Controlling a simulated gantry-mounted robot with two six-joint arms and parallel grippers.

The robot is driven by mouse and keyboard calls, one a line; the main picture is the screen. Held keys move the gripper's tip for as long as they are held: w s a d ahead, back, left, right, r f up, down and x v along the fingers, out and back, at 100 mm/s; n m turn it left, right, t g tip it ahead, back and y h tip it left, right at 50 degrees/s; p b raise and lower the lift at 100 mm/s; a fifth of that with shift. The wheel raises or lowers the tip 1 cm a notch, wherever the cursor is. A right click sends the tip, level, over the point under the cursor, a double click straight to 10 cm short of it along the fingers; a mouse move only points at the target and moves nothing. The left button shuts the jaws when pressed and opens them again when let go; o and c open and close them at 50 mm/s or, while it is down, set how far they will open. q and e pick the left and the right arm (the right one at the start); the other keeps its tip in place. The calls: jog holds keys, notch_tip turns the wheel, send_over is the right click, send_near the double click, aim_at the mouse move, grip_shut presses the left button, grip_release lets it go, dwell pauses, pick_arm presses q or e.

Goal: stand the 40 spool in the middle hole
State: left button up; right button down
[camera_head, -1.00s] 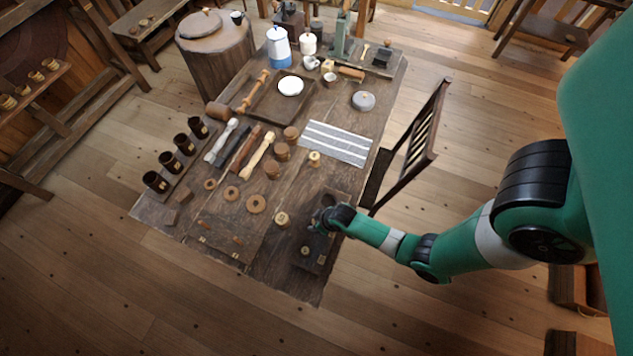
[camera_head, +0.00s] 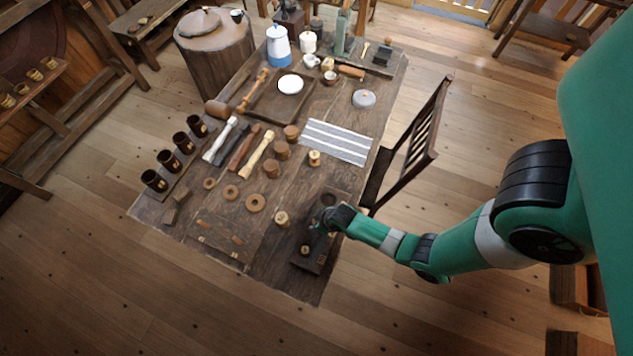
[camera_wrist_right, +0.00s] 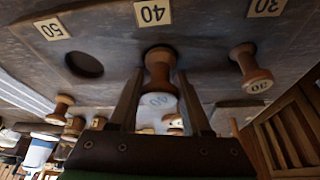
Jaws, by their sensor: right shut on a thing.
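The 40 spool (camera_wrist_right: 158,70) is a turned wooden spool with a pale end marked 40. My right gripper (camera_wrist_right: 158,112) is shut on it, one finger on each side. Its far end meets the dark board (camera_wrist_right: 212,35) beside the 40 label (camera_wrist_right: 152,12), at the middle hole. The spool hides that hole, so I cannot tell how deep it sits. The 30 spool (camera_wrist_right: 252,70) stands upright at the 30 label. The hole (camera_wrist_right: 84,65) by the 50 label is empty. In the head view, my right gripper (camera_head: 322,222) covers the board's middle. My left gripper is not in view.
Two loose spools stand on the table, one left of the board (camera_head: 281,218) and one near the striped cloth (camera_head: 314,157). Wooden rings (camera_head: 255,203) and dark mugs (camera_head: 153,180) lie further left. A chair (camera_head: 415,140) stands at the table's right edge.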

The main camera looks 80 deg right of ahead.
jog(key=shift+s+f, duration=0.1)
jog(key=shift+f, duration=0.3)
dwell(0.4)
jog(key=shift+c, duration=2.3)
grip_release()
jog(key=shift+b, duration=0.3)
jog(key=shift+o, duration=1)
jog(key=shift+r+p, duration=0.4)
jog(key=shift+p, duration=0.05)
notch_tip(320, 180, up, 10)
jog(key=p, duration=0.9)
jog(key=shift+f, duration=0.25)
jog(key=shift+f, duration=0.1)
